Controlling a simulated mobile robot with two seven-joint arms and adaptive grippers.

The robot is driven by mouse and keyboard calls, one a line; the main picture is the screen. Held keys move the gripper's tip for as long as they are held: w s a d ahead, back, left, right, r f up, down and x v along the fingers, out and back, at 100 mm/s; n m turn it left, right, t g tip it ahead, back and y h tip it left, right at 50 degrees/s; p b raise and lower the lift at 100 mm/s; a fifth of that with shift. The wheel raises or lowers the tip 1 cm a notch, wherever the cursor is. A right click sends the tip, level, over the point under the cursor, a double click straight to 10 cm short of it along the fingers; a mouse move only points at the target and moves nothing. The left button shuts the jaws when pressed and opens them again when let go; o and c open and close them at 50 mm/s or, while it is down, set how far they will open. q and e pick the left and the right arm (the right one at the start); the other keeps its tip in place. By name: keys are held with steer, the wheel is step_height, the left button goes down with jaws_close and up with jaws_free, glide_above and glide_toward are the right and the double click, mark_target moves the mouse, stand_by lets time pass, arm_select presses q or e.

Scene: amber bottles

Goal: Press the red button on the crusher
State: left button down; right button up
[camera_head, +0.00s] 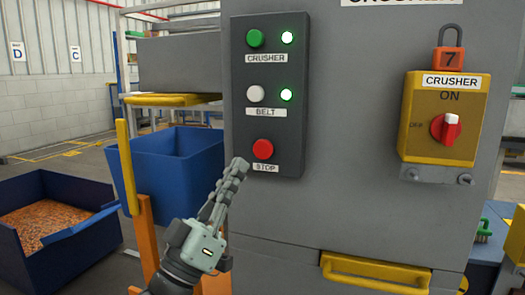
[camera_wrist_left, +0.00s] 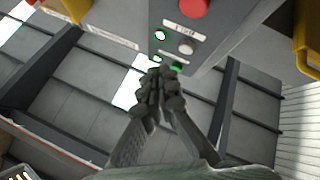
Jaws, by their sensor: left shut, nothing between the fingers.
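The red stop button (camera_head: 263,149) is at the bottom of the dark control panel (camera_head: 292,135) on the grey crusher (camera_head: 360,220), above a "STOP" label. It also shows at the top edge of the left wrist view (camera_wrist_left: 195,7), where the panel appears upside down. My left gripper (camera_head: 239,164) is shut and empty. Its fingertips are just left of and slightly below the red button in the head view. In the left wrist view the fingertips (camera_wrist_left: 161,76) appear apart from the red button; the exact gap in depth is unclear. My right gripper is not in view.
Above it are a white belt button (camera_head: 255,94) and a green crusher button (camera_head: 255,38), with two lit green lamps. A yellow switch box (camera_head: 444,118) with a red knob is at right. A yellow handle (camera_head: 375,272) juts out below. Blue bins (camera_head: 168,170) stand at left.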

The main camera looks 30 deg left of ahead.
mark_target(265, 142)
arm_select(q)
steer(key=shift+h, duration=0.3)
steer(key=shift+w+a, duration=0.35)
steer(key=shift+w, duration=1.05)
steer(key=shift+w+a, duration=0.3)
steer(key=shift+w, duration=1.15)
steer(key=shift+w+a, duration=0.35)
steer(key=shift+w, duration=1.05)
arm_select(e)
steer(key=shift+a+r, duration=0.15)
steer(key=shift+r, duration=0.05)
arm_select(q)
steer(key=shift+w, duration=0.15)
steer(key=shift+w+a, duration=0.1)
steer(key=shift+w, duration=0.15)
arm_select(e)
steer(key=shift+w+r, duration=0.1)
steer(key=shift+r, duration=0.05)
arm_select(q)
steer(key=shift+w+a, duration=0.1)
steer(key=shift+w, duration=0.35)
steer(key=shift+s, duration=0.15)
steer(key=shift+s+d+p, duration=0.2)
steer(key=shift+s+p, duration=0.15)
steer(key=shift+s, duration=0.35)
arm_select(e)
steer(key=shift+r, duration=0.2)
